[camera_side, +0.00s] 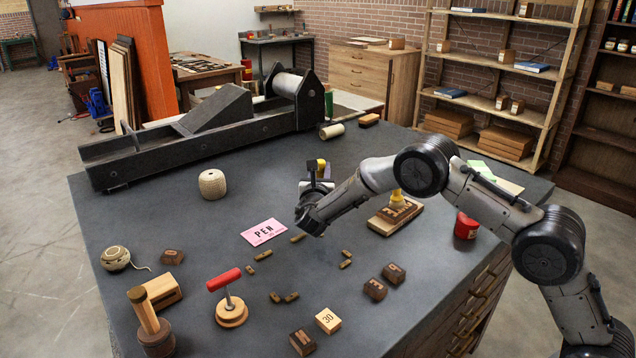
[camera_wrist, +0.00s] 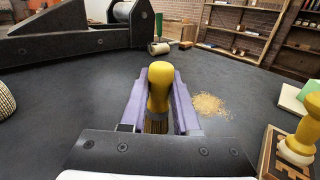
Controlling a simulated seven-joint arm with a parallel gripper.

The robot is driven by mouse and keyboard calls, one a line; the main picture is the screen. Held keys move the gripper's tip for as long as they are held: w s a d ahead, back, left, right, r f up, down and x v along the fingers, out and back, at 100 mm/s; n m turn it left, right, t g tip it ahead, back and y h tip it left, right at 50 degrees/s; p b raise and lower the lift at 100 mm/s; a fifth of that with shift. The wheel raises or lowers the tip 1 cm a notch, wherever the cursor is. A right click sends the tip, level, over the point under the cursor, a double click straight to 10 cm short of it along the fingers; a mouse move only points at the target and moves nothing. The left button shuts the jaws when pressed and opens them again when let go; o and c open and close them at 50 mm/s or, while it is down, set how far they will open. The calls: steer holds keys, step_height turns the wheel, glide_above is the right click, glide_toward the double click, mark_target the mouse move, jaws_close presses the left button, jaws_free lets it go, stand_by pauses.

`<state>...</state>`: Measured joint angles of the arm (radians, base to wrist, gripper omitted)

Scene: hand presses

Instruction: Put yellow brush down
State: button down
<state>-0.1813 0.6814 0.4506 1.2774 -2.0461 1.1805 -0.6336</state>
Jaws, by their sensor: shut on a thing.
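The yellow brush (camera_wrist: 160,88) stands upright between the purple fingers of my gripper (camera_wrist: 157,104) in the wrist view. My gripper is shut on it. Part of its brown lower end shows between the fingers; I cannot tell whether it touches the table. In the side view, the yellow top of the brush (camera_side: 321,164) shows above my gripper (camera_side: 317,184), near the middle of the dark table (camera_side: 225,235). My gripper hides most of the rest of the brush there.
A pale crumbly patch (camera_wrist: 211,104) lies right of my gripper. A yellow-handled stamp (camera_side: 397,198) stands on a wooden letter block to the right. The long dark press (camera_side: 215,120) fills the back.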

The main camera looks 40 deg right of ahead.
steer(key=shift+w+f, duration=0.55)
steer(key=shift+f, duration=1.55)
steer(key=shift+f, duration=0.1)
steer(key=c, duration=0.7)
jaws_free()
steer(key=shift+f, duration=0.1)
steer(key=shift+o, duration=0.2)
